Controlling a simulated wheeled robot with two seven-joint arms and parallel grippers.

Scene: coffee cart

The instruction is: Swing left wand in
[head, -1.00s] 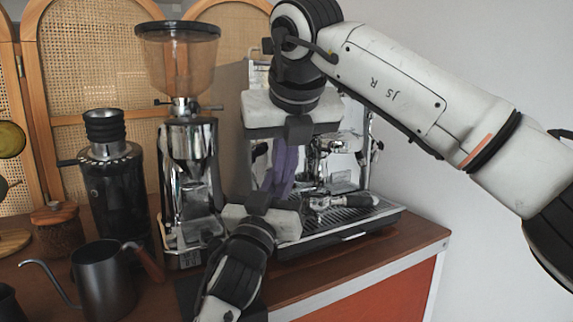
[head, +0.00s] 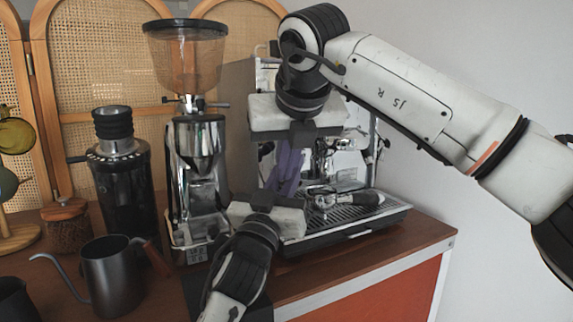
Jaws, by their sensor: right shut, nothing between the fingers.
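The espresso machine (head: 352,228) stands on the cart behind my grippers. Its left wand cannot be made out; my grippers cover the machine's left front. My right gripper (head: 285,180) hangs from the upper right, its purple fingers pointing down and shut with nothing between them, in front of the machine's left side. My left gripper (head: 272,212) comes up from the bottom of the picture, its pale body just below the purple fingers. Its own fingers cannot be told apart, so its opening is unclear. Whether the two grippers touch cannot be told.
A grinder with a clear hopper (head: 186,62) stands close left of the grippers. A black grinder (head: 125,190), a dark kettle (head: 112,278) and a wooden-lidded jar (head: 68,226) stand farther left. A portafilter (head: 346,200) lies on the drip tray. The counter's right end (head: 425,236) is clear.

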